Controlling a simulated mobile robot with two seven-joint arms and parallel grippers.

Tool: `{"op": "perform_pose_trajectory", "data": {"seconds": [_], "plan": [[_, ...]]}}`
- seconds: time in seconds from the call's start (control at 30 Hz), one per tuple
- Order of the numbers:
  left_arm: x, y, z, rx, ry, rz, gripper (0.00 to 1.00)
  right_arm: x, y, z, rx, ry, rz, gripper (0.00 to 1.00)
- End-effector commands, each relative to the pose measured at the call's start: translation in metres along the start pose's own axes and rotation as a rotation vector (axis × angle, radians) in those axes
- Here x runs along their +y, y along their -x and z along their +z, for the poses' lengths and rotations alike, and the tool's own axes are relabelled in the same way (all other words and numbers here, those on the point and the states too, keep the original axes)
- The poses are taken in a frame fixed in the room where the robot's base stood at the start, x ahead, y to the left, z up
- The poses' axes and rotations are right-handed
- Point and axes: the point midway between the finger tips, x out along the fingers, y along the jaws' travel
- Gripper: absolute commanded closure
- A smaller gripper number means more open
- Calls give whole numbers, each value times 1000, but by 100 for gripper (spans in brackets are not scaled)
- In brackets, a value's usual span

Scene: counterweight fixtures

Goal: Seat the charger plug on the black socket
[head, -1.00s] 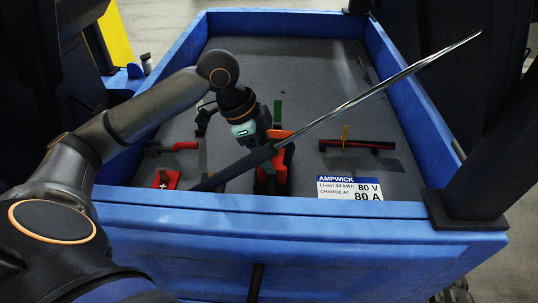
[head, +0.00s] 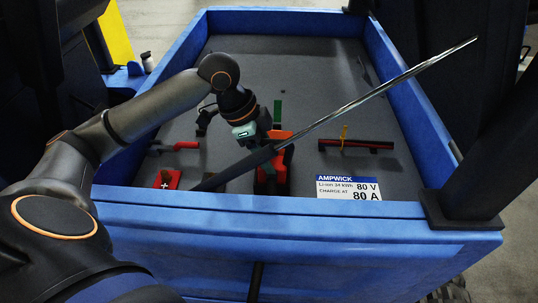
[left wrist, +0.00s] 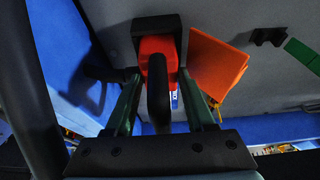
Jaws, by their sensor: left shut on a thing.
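The red charger plug (left wrist: 157,62) with a black handle or cable toward the camera sits between the green-sided fingers of my left gripper (left wrist: 160,88), which is shut on it. A black, squared piece (left wrist: 150,25) borders the red body at its far end. It may be the black socket, but I cannot tell whether the plug is seated in it. In the head view my left gripper (head: 265,137) points down behind a dark rod, and the red plug (head: 281,172) shows partly below it. The rod hides much of the contact. My right gripper is not in view.
The blue bay wall (head: 300,218) stands in front. The rod (head: 370,92) slants across the bay. An orange flap (left wrist: 216,65) is beside the plug. A red plus-marked block (head: 168,178), a red-handled tool (head: 182,146) and a red-black bar (head: 355,144) surround it.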

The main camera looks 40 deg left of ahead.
Motion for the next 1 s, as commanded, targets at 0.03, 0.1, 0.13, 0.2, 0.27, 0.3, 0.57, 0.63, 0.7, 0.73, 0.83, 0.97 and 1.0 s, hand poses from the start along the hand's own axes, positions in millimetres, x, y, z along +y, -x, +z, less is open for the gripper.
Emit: {"op": "perform_pose_trajectory", "data": {"seconds": [0.03,0.1,0.13,0.2,0.27,0.3,0.57,0.63,0.7,0.73,0.83,0.97,1.0], "plan": [[0,1,-1,3,-1,-2,100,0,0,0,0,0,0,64],[0,1,-1,3,-1,-2,100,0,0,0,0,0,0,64],[0,0,-1,3,-1,-2,100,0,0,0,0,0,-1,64],[0,0,0,2,0,-2,100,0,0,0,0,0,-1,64],[0,-1,0,2,0,-2,100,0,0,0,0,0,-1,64],[0,-2,1,2,0,-2,100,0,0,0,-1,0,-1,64],[-1,-7,2,3,-1,-3,100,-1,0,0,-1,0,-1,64],[-1,-8,3,3,-1,-3,100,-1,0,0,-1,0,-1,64],[-1,-9,3,3,-1,-3,100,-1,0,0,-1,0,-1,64],[-1,-10,4,3,-1,-3,100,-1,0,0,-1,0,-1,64],[0,-11,4,2,-1,-2,100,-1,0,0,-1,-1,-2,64],[0,-14,6,2,-1,-2,100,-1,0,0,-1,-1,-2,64],[0,-15,6,2,-1,-1,100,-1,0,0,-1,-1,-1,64]]}}
